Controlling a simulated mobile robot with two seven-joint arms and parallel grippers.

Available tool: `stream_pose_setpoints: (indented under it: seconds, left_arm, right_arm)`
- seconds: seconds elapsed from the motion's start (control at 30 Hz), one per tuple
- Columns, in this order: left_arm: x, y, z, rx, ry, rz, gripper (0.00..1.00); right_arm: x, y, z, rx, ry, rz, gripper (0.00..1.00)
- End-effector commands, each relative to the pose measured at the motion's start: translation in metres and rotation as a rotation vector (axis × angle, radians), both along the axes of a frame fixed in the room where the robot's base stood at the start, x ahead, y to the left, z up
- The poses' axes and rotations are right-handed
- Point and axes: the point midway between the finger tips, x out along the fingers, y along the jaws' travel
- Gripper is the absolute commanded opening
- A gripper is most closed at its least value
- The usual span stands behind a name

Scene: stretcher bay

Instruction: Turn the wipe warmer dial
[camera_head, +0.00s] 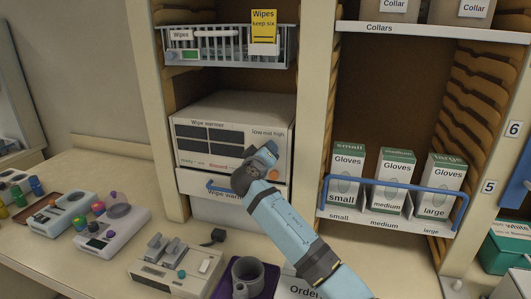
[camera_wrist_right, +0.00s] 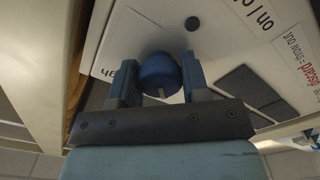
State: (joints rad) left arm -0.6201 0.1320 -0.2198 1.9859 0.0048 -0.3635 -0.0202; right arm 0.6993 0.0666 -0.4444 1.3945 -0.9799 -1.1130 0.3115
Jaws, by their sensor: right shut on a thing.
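My right gripper (camera_head: 268,152) reaches the right part of that front and hides the dial there. In the right wrist view the dial (camera_wrist_right: 161,74) is a round blue knob with a pale mark. It sits between the two fingers of my right gripper (camera_wrist_right: 163,80), which is shut on it. My left gripper is not in view.
A wire basket (camera_head: 228,60) with a yellow "Wipes" card hangs above the warmer. Glove boxes (camera_head: 395,181) stand behind a blue rail at right. A grey mug (camera_head: 247,272) and several small devices (camera_head: 172,269) stand on the counter below.

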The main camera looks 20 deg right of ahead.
Motion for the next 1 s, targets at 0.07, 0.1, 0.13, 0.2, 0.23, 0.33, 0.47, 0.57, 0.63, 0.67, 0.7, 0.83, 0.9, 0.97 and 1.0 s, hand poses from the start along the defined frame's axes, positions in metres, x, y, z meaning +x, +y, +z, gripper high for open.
stream_pose_setpoints:
  seconds: [0.07, 0.1, 0.13, 0.2, 0.23, 0.33, 0.47, 0.57, 0.63, 0.67, 0.7, 0.83, 0.9, 0.97, 1.0]
  left_arm:
    - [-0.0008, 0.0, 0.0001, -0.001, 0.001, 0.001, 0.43]
    - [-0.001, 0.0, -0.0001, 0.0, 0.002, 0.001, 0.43]
    - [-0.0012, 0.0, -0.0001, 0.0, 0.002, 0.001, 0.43]
    - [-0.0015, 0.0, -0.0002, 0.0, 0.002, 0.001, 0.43]
    - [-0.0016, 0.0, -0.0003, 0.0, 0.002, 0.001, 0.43]
    - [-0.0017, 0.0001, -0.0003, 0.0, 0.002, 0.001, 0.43]
    - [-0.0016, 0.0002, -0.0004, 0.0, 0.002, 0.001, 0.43]
    - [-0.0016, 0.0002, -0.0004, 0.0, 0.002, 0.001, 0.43]
    - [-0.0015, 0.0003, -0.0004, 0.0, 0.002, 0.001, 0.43]
    - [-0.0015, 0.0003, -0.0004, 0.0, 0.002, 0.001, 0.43]
    - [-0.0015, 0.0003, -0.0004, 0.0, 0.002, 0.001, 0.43]
    - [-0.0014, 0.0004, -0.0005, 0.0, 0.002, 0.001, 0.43]
    - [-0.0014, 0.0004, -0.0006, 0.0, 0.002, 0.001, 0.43]
    - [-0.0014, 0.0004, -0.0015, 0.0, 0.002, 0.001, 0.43]
    - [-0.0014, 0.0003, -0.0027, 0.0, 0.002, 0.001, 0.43]
  right_arm:
    - [0.0001, -0.0002, 0.0007, -0.011, 0.007, -0.001, 0.19]
    - [0.0001, -0.0002, 0.0007, -0.014, 0.009, -0.001, 0.19]
    - [0.0001, -0.0002, 0.0007, -0.017, 0.011, -0.001, 0.19]
    - [0.0001, -0.0002, 0.0006, -0.02, 0.013, -0.001, 0.19]
    - [0.0001, -0.0002, 0.0006, -0.021, 0.013, -0.001, 0.19]
    - [0.0001, -0.0002, 0.0006, -0.022, 0.014, -0.001, 0.19]
    - [0.0, -0.0001, 0.0005, -0.022, 0.014, -0.001, 0.19]
    - [0.0, -0.0001, 0.0005, -0.021, 0.013, -0.001, 0.49]
    - [0.0, -0.0001, 0.0004, -0.021, 0.013, -0.001, 0.65]
    - [0.0001, -0.0001, 0.0004, -0.021, 0.013, -0.001, 0.67]
    - [0.0, -0.0001, 0.0004, -0.021, 0.013, -0.001, 0.67]
    - [0.0, 0.0, 0.0003, -0.021, 0.014, 0.0, 0.67]
    - [-0.0002, 0.0002, 0.0001, -0.02, 0.013, 0.0, 0.67]
    - [-0.0017, 0.0015, -0.0004, -0.02, 0.013, 0.001, 0.67]
    - [-0.0039, 0.0032, -0.0008, -0.02, 0.013, 0.001, 0.67]
